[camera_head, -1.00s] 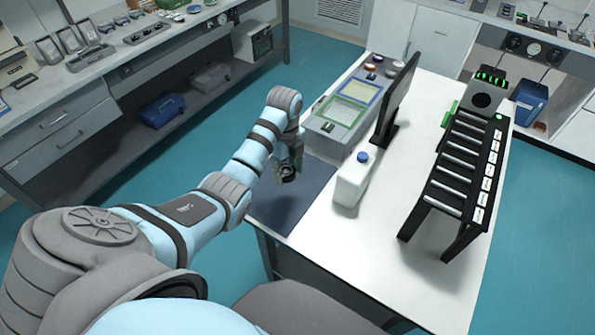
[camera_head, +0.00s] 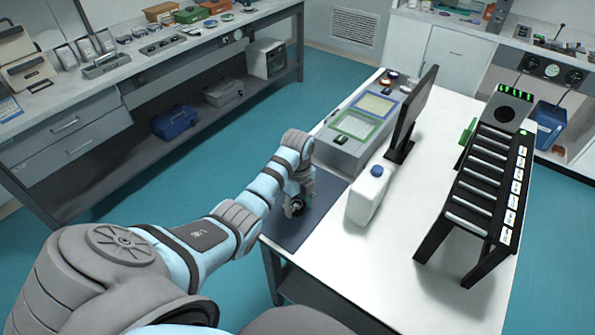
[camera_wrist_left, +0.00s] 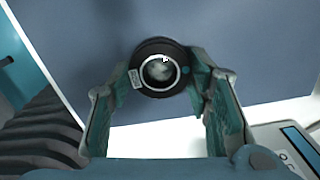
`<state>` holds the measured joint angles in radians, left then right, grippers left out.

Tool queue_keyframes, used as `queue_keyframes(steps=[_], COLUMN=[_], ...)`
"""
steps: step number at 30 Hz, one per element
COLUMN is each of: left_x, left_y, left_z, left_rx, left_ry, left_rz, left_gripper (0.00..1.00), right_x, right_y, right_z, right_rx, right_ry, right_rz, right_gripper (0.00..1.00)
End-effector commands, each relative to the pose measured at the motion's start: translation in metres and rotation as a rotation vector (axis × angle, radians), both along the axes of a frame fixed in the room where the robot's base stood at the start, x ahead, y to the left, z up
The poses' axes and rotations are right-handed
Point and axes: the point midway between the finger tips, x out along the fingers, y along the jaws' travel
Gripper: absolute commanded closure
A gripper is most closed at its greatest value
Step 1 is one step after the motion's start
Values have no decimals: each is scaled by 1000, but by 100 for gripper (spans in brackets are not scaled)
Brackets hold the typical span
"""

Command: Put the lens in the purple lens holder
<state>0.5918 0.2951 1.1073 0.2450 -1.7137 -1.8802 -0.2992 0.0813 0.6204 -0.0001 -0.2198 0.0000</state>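The lens (camera_wrist_left: 158,70), a dark round mount with pale glass in the middle, sits between the fingertips of my left gripper (camera_wrist_left: 160,62) in the left wrist view. Both teal fingers touch its sides, so the gripper is shut on it. In the head view my left gripper (camera_head: 298,197) holds the lens (camera_head: 295,208) over the dark mat (camera_head: 310,222); the exact height is hard to tell. I cannot make out a purple lens holder in either view. My right gripper is not in view.
A white bottle with a blue cap (camera_head: 368,195) stands right of the mat. A grey device with framed panels (camera_head: 350,135) and a black monitor (camera_head: 415,110) are behind. A black rack (camera_head: 480,190) stands at the right. The white table's front (camera_head: 375,270) is clear.

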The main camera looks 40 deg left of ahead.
Motion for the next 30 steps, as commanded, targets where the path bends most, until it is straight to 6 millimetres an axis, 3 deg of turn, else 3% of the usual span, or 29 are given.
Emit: queue_keyframes(steps=[3,14,17,25,27,30], left_x=[0,0,1,1,0,-1], left_y=[0,0,0,0,0,-1], left_z=[0,7,26,102,119,125], left_rx=[0,1,1,1,0,2], left_ry=[0,-1,-4,-4,1,0], left_rz=[0,0,0,-1,0,7], left_gripper=[36,36,36,36,36,36], right_x=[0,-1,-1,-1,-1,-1], right_y=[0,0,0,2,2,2], right_z=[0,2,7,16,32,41], right_rx=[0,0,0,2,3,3], right_ry=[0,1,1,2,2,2], right_rz=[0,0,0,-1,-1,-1], right_gripper=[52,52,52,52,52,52])
